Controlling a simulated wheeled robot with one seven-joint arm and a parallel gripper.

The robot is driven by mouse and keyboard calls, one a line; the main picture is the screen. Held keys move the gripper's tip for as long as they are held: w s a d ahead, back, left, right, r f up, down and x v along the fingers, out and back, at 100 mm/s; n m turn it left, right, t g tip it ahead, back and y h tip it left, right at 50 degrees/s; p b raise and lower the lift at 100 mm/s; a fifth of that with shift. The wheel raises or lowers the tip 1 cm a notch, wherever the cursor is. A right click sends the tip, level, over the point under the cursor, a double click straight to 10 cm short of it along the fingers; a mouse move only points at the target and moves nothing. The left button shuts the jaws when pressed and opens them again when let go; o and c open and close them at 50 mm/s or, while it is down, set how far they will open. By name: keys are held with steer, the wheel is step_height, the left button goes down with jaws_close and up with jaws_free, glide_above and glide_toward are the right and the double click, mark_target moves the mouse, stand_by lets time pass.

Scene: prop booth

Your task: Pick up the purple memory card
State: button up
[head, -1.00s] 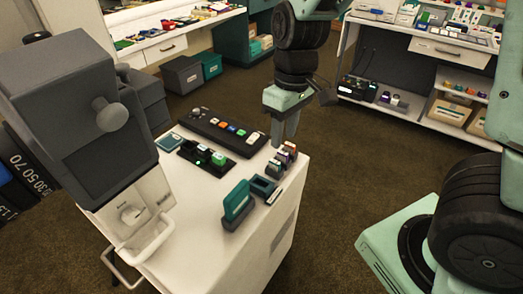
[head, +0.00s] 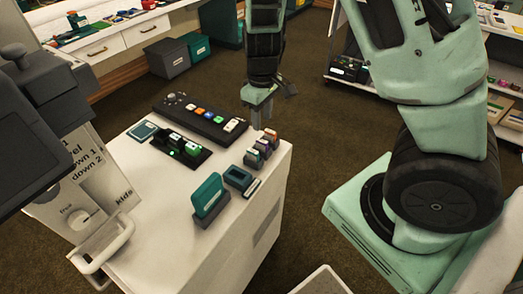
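A short row of small memory cards (head: 262,148) stands near the right edge of the white cabinet top. One in the row looks purple (head: 264,147), but the cards are small and their colours are hard to separate. My gripper (head: 262,117) points down just behind and above the far end of the row, with its two fingers apart. I see nothing between the fingers. It appears clear of the cards.
A black button panel (head: 202,118), a dark tray with green items (head: 180,148), an upright teal card in a holder (head: 208,197) and a small teal box (head: 238,178) share the white cabinet top (head: 160,205). A grey machine (head: 60,95) stands at left.

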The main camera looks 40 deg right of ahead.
mark_target(262, 141)
step_height(262, 141, down, 8)
steer(key=shift+w+d+f+b, duration=0.1)
steer(key=shift+f+b, duration=0.1)
steer(key=shift+b, duration=0.15)
jaws_close()
